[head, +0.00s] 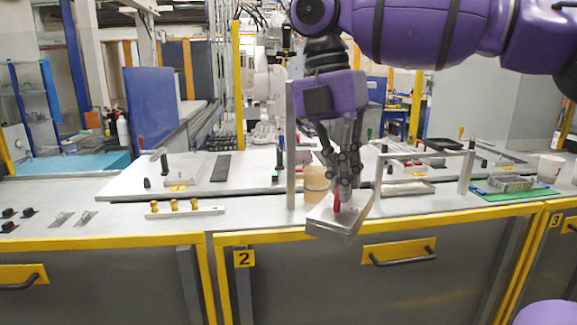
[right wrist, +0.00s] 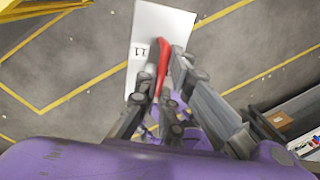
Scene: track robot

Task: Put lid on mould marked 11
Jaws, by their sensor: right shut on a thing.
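My right gripper (head: 340,178) is shut on the red handle of a flat metal lid (head: 330,222). The lid hangs tilted in front of the bench's front edge, over the drawers. In the right wrist view the lid (right wrist: 152,28) shows the number 11, and the gripper (right wrist: 164,85) grips its red handle (right wrist: 163,65). No mould with a readable 11 shows in the head view. A grey metal mould-like piece (head: 513,183) lies on a green mat at the right. My left gripper is not in view.
A metal frame (head: 425,155) stands right of the gripper, and an upright post (head: 291,150) just left of it. A tan round container (head: 316,182) is behind the lid. A strip with yellow knobs (head: 184,210) lies left. A white cup (head: 550,168) stands far right.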

